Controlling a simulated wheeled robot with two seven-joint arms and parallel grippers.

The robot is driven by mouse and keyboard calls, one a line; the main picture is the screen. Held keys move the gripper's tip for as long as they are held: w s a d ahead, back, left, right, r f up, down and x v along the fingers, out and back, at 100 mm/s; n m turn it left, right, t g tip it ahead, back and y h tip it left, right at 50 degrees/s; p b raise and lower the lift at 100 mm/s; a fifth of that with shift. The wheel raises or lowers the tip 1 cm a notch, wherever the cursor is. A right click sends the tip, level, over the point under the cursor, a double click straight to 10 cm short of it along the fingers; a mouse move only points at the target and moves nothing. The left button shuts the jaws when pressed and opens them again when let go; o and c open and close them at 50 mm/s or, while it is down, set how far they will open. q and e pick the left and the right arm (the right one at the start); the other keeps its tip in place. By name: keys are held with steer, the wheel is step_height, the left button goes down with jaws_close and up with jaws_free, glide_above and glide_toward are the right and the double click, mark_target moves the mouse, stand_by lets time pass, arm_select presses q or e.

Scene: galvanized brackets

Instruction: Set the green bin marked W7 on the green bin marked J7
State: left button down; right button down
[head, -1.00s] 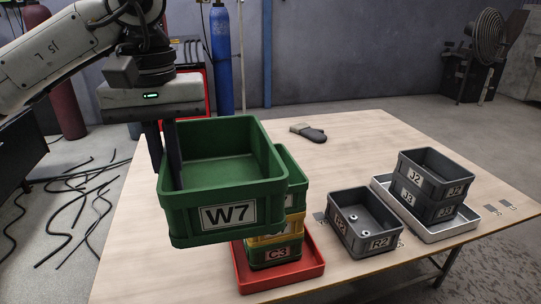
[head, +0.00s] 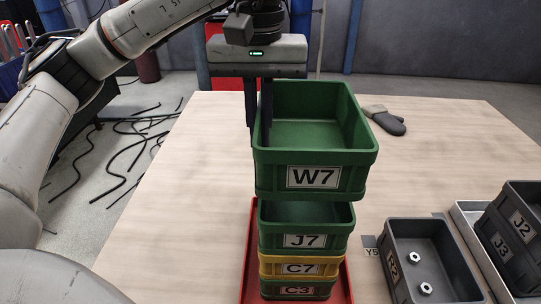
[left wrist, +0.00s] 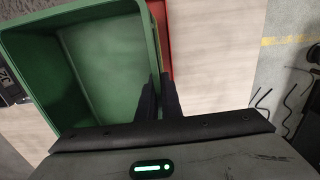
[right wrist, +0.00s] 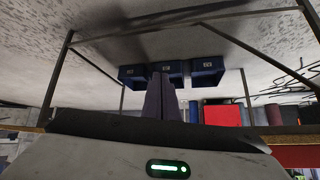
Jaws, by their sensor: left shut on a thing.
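The green bin marked W7 (head: 340,178) hangs upright in the head view, its left wall gripped by my left gripper (head: 259,130). It also shows in the left wrist view (left wrist: 100,60), empty inside. The green bin marked J7 (head: 275,240) is below it, on top of a stack with a yellow bin marked C7 (head: 270,268) and a green bin marked C3 (head: 272,289). W7 is above J7 and looks offset a little to the right; a gap shows between them. My right gripper (right wrist: 161,85) shows in its wrist view with its fingers close together; nothing is seen between them.
The stack stands in a red tray (head: 346,285). Right of it are a grey bin marked R2 (head: 395,272) with two nuts inside, and grey bins marked J2 (head: 520,222) and J3 (head: 499,245) on a metal tray (head: 463,215). A glove (head: 385,119) lies behind. The table's left side is clear.

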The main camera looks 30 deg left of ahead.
arm_select(q)
step_height(320, 180, down, 4)
steer(key=shift+r, duration=0.2)
steer(key=shift+f, duration=0.35)
arm_select(e)
steer(key=shift+w+a+r, duration=0.15)
steer(key=shift+w+r, duration=0.35)
steer(key=shift+w, duration=0.05)
arm_select(q)
steer(key=shift+f+b, duration=0.6)
steer(key=c, duration=1.9)
jaws_free()
steer(key=shift+c, duration=0.2)
arm_select(e)
steer(key=shift+a+f, duration=0.15)
steer(key=shift+f, duration=0.25)
